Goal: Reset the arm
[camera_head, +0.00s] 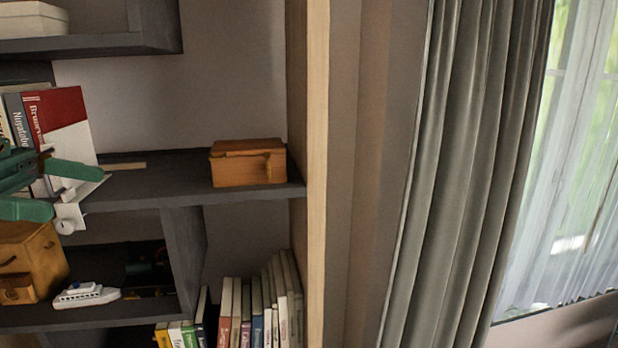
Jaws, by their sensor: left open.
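My left gripper (76,191) comes in from the left edge in the head view. Its two green fingers are spread apart, in front of the shelf unit (170,180) and the red and white book (62,112). A small whitish piece (70,217) shows by the fingers; I cannot tell whether it is part of the gripper or a separate thing. Most of my left arm is outside the picture. My right gripper is not in view.
An orange-brown box (248,163) stands at the right of the middle shelf. Below are a wooden chest (30,262), a toy ship (86,295) and a row of books (255,312). A grey curtain (465,170) hangs at right beside a window.

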